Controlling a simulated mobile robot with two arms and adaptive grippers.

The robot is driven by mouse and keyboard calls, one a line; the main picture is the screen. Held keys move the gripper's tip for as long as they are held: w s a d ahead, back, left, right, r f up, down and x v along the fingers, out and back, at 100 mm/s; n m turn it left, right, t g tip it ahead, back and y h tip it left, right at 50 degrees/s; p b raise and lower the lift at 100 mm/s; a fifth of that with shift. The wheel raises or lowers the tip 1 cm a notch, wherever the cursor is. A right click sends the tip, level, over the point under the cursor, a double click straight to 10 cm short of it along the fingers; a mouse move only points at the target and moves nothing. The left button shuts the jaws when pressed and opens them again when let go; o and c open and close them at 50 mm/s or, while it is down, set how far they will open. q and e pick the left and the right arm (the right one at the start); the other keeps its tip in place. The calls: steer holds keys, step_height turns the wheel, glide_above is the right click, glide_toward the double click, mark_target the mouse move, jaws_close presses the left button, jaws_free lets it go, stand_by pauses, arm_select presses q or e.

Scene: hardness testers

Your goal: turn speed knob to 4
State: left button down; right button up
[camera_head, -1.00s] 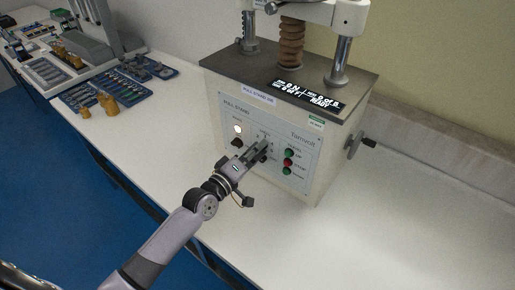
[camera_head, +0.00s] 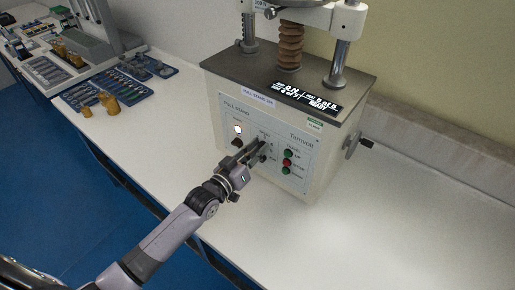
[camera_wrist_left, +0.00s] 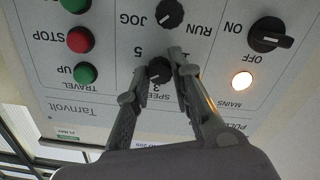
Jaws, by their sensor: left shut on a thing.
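The speed knob (camera_wrist_left: 159,70) is a small black dial in the left wrist view, where the panel appears upside down. Numbers 3 and 5 show beside it; its pointer is too small to read surely. My left gripper (camera_wrist_left: 155,78) is shut on the speed knob, with one finger on each side. In the head view my left gripper (camera_head: 259,148) reaches the front panel of the pull stand (camera_head: 222,108) and hides the speed knob. My right gripper is not in view.
A black run/jog knob (camera_wrist_left: 169,14) sits close to the fingers. The mains knob (camera_wrist_left: 269,35) and lit mains lamp (camera_wrist_left: 241,80) are beside them. Green and red buttons (camera_head: 287,162) lie right of the gripper. A crank (camera_head: 353,146) sticks out at the stand's right side.

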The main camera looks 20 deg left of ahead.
arm_select(q)
steer(key=shift+f+m, duration=0.1)
steer(key=shift+m, duration=0.2)
steer(key=c, duration=1.4)
jaws_free()
steer(key=v, duration=1.2)
